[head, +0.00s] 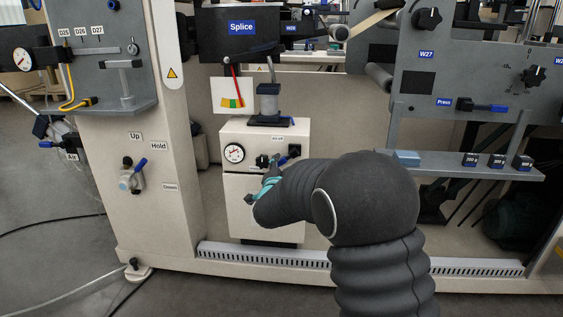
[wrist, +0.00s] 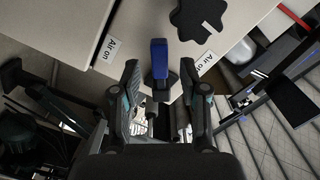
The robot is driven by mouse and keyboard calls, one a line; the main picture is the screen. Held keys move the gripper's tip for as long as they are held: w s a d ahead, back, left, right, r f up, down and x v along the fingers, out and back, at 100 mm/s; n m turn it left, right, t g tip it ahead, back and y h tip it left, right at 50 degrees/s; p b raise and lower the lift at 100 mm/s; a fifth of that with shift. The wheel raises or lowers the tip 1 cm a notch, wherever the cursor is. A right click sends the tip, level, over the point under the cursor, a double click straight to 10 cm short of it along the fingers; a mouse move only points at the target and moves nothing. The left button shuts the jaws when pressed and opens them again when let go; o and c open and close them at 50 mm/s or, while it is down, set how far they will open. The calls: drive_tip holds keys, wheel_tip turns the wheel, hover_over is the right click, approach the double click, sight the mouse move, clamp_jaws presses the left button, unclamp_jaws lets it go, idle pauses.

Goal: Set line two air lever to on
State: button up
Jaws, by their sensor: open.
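A blue lever handle (wrist: 159,62) stands between the fingers of my open gripper (wrist: 160,78) in the wrist view, with a gap visible on each side. In the head view my gripper (head: 266,183) is at the front of a cream box (head: 235,190), just below a blue lever (head: 289,156) on a black mount. A label above that lever appears to read "Air off" (head: 277,139). My arm covers the box's lower right.
A pressure gauge (head: 234,153) sits left on the box. A black knob (wrist: 200,18) is close ahead in the wrist view. Another blue lever (head: 140,164) is on the left post by "Up" and "Hold". A shelf (head: 460,168) with small weights is at right.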

sight(282, 162)
drive_tip(key=shift+w+d, duration=0.1)
drive_tip(key=shift+w, duration=1.65)
